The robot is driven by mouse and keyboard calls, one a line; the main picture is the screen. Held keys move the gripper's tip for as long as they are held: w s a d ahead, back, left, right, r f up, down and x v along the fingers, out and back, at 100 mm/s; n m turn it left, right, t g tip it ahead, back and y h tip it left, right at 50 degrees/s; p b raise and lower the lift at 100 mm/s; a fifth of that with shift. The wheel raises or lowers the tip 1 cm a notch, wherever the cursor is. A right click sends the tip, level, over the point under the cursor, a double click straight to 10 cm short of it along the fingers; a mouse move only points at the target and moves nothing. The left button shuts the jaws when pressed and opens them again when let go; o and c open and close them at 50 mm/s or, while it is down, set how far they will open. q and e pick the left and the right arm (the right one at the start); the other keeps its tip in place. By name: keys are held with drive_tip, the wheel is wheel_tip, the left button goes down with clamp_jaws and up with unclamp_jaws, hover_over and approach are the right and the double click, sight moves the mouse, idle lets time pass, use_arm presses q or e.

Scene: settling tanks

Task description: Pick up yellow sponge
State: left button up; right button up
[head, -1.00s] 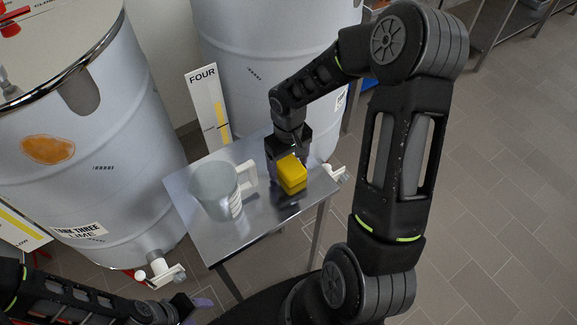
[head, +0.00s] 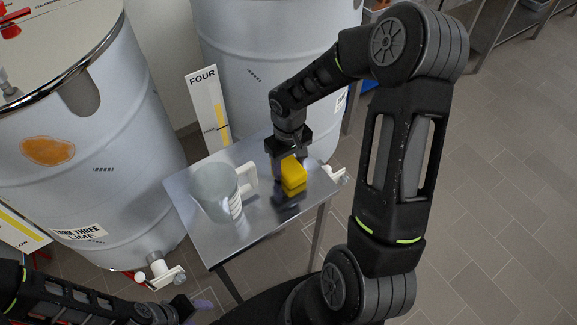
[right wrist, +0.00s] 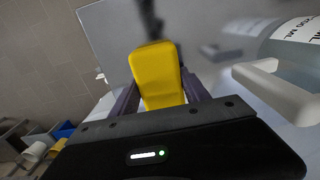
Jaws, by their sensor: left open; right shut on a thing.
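The yellow sponge (head: 293,173) is held by my right gripper (head: 286,160) over the right part of the small metal table (head: 250,232). The right wrist view shows the sponge (right wrist: 158,75) between the two purple fingers, which are shut on it. A dark reflection or shadow lies on the table just below it; I cannot tell the exact gap. My left gripper (head: 195,305) is open and empty at the bottom left of the head view, below the table's level in the picture and apart from it.
A clear measuring jug (head: 214,190) with a white handle stands on the table, left of the sponge. Large white tanks (head: 100,150) stand left and behind, with taps near their bases. A level sign marked FOUR (head: 207,105) stands behind the table. Open tiled floor lies at right.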

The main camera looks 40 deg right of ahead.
sight(288, 164)
wheel_tip(288, 164, up, 10)
drive_tip(key=shift+b, duration=0.65)
